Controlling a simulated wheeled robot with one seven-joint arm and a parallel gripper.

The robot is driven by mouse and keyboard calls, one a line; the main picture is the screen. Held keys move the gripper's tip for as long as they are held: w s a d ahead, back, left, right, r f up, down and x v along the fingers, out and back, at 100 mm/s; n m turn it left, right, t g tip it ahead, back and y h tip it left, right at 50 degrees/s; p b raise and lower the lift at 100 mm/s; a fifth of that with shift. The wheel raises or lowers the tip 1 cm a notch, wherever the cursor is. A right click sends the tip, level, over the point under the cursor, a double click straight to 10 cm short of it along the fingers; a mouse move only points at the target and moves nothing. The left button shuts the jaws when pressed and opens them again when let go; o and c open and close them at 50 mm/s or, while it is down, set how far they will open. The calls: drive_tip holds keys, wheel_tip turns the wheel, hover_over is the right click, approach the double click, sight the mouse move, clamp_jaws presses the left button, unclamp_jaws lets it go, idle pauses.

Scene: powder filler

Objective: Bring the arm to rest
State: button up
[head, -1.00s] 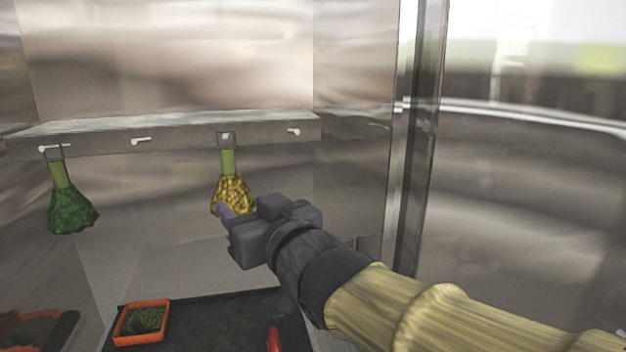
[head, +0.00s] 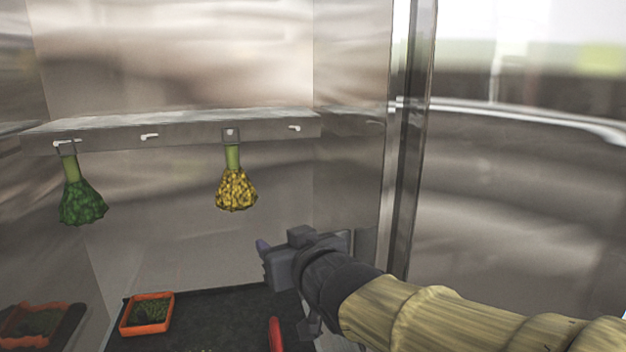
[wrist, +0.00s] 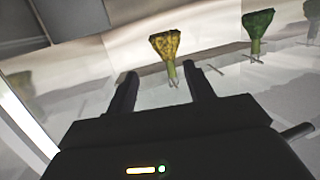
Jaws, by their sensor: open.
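My gripper (head: 264,262) is in the lower middle of the head view, below and to the right of a yellow brush-like thing (head: 236,190). In the wrist view my gripper (wrist: 160,82) shows two dark fingers spread apart with nothing held between them. The yellow thing (wrist: 166,45) shows just beyond the fingers there, apart from them. It hangs by its green handle from a hook on the rail. My arm reaches in from the lower right of the head view.
A green brush-like thing (head: 83,200) hangs at the left of the metal rail (head: 190,132). Bare hooks (head: 150,136) lie between and right of them. An orange tray (head: 147,328) and a red thing (head: 275,334) are on the dark surface below. A metal post (head: 409,140) stands right.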

drive_tip(key=d+f+m+g+h, duration=0.25)
drive_tip(key=d+f, duration=0.35)
drive_tip(key=f, duration=0.3)
drive_tip(key=d+f+m+g+h, duration=0.1)
drive_tip(key=d+f+g+h, duration=0.2)
drive_tip(key=d+f, duration=0.4)
drive_tip(key=s+d+f+m+g+h, duration=0.1)
drive_tip(key=s+d+f+g, duration=0.4)
drive_tip(key=s+f, duration=0.6)
wheel_tip(320, 180, down, 2)
drive_tip(key=shift+d+f+m+g, duration=0.1)
drive_tip(key=shift+d+m+g, duration=0.25)
drive_tip(key=shift+d, duration=0.55)
drive_tip(key=shift+h, duration=0.25)
